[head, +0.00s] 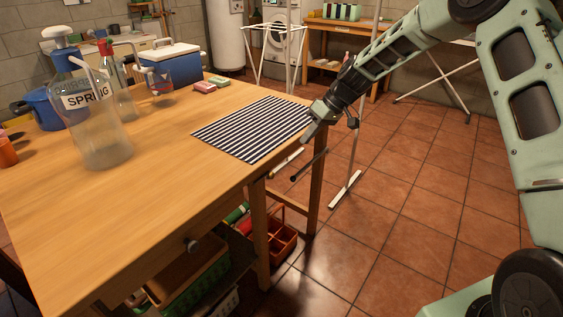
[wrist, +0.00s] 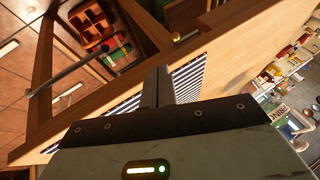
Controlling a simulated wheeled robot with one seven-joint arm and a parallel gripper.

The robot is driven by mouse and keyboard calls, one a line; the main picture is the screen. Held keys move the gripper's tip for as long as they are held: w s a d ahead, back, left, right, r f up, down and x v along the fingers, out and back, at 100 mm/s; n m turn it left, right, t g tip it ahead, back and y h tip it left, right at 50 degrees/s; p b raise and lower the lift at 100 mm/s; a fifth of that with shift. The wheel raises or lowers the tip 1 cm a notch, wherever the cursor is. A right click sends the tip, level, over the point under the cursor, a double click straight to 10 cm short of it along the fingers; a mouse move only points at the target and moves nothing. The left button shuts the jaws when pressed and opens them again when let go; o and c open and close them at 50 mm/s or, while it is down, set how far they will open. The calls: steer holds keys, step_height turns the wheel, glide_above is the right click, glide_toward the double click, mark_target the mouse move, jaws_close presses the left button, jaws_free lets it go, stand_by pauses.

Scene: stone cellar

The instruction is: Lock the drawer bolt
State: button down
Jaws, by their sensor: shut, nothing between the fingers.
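My gripper (head: 313,132) is shut and empty, above the right edge of the wooden table, at the corner of a striped mat. Its closed fingers show in the wrist view (wrist: 157,84), over the table edge. A round drawer knob (head: 193,243) sits on the table's front face, well to the left of and nearer than my gripper. In the wrist view a small brass-coloured piece (wrist: 176,37) sits at the table's side, ahead of the fingertips and apart from them. I cannot tell whether it is the bolt, and no bolt position is readable.
The striped mat (head: 252,128), a large glass bottle (head: 97,125) and a blue cooler (head: 172,70) are on the table (head: 150,190). A dark rod (head: 309,165) juts beside the table below my gripper. A red crate (head: 281,240) stands underneath. Tiled floor is open to the right.

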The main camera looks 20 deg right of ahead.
mark_target(271, 175)
steer(key=shift+w+d+f, duration=0.3)
steer(key=shift+w+d, duration=0.35)
steer(key=shift+d, duration=0.05)
steer(key=shift+f, duration=0.1)
steer(key=a+f+p, duration=0.1)
steer(key=a+f, duration=0.8)
steer(key=shift+s, duration=0.2)
steer(key=shift+s+a, duration=0.55)
steer(key=shift+a, duration=0.2)
steer(key=shift+s+a, duration=0.55)
steer(key=shift+a, duration=0.15)
